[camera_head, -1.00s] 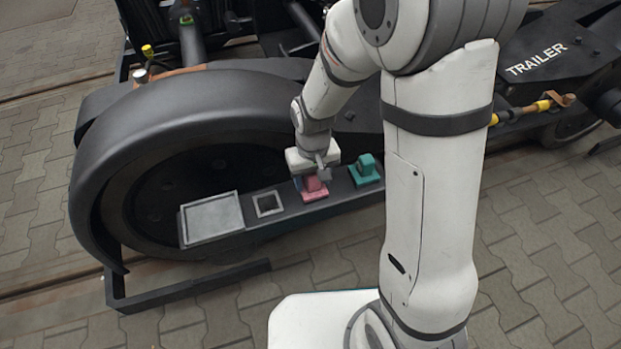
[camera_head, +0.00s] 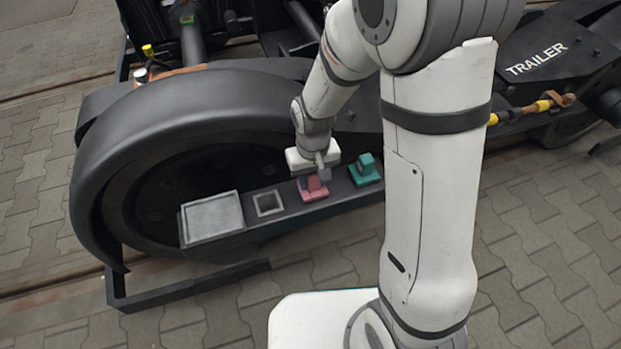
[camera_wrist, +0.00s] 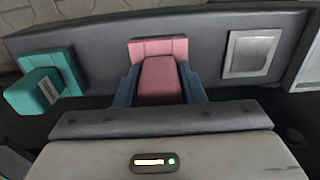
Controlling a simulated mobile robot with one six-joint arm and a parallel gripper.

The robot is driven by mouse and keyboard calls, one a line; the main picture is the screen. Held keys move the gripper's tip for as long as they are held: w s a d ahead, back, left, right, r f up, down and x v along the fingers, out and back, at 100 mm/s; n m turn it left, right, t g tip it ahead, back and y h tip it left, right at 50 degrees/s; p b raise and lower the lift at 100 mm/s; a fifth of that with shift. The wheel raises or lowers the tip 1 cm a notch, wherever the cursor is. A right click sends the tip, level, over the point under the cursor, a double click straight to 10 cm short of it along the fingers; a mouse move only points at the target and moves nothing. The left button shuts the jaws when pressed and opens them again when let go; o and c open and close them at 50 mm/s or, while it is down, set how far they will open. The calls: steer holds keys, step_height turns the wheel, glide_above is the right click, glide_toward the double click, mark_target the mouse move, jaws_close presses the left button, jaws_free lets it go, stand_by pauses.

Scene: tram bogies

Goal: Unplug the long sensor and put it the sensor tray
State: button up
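A pink sensor (camera_head: 312,188) sits upright on its pink base on the dark shelf of the bogie. It also shows in the wrist view (camera_wrist: 158,80). My gripper (camera_wrist: 160,92) is over it, with a blue-grey finger against each side of the pink block, and appears shut on it. A teal sensor (camera_head: 365,170) sits on the same shelf to the right; in the wrist view (camera_wrist: 42,88) it is at left with a small label. I cannot tell which one is the long sensor. A shallow grey square tray (camera_head: 212,217) is at the shelf's left end and looks empty.
The large black wheel cover (camera_head: 190,105) rises behind the shelf. A black foot bar (camera_head: 190,285) runs below.

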jaws_close()
steer(key=shift+r, duration=0.1)
steer(key=shift+r+p, duration=2.5)
steer(key=shift+r, duration=0.45)
